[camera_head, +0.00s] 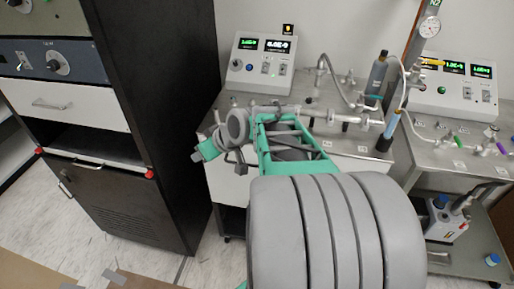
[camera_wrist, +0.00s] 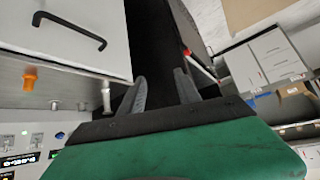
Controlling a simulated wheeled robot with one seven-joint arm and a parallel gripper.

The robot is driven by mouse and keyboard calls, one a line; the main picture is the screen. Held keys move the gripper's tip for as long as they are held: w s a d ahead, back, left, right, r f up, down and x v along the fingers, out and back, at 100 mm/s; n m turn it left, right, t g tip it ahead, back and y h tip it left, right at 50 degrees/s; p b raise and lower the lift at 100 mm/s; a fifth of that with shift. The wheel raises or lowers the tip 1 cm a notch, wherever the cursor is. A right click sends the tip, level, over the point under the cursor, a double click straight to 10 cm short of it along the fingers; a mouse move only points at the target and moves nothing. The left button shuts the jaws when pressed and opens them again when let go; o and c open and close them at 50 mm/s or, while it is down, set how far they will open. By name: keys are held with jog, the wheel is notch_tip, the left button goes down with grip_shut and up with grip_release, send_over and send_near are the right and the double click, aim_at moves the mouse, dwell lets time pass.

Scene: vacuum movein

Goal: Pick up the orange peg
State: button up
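In the wrist view the orange peg (camera_wrist: 29,78) is a short, stubby piece at the left, on the metal bench surface close to its drawer-side edge. I cannot pick it out with certainty in the head view. My gripper's two dark fingers (camera_wrist: 162,91) are apart with nothing between them. They point at the dark cabinet, and the peg is well off to their left, not touching. In the head view my gripper (camera_head: 198,156) is a small green end beside the bench's left edge; its fingers are too small to read there.
The metal bench (camera_head: 350,146) carries a display box (camera_head: 262,66), metal pipework and upright tubes. A black cabinet (camera_head: 155,110) stands to the left of my gripper. In the wrist view a white drawer (camera_wrist: 75,35) with a black handle is beside the peg, and a grey peg (camera_wrist: 54,105) is close by.

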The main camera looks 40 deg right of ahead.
jog(key=w+d+f+t+b, duration=0.1)
jog(key=d+f+t+b, duration=0.15)
jog(key=d+f, duration=0.45)
jog(key=s+d+m+t+h+b, duration=0.1)
jog(key=d+b, duration=0.1)
jog(key=d, duration=0.3)
jog(key=s+d+m+t+h+b, duration=0.1)
jog(key=s+d+t+b, duration=0.1)
jog(key=d, duration=0.4)
jog(key=s+d+r+t+h+b, duration=0.1)
jog(key=d+t+b, duration=0.1)
jog(key=d, duration=0.4)
jog(key=shift+s+d+m+h, duration=0.15)
jog(key=shift+m+h, duration=0.15)
jog(key=shift+m, duration=0.1)
jog(key=x, duration=0.5)
jog(key=r+x, duration=0.1)
jog(key=x, duration=0.1)
jog(key=shift+w+f+p, duration=0.1)
jog(key=shift+w+p, duration=0.25)
jog(key=shift+w, duration=0.05)
grip_shut()
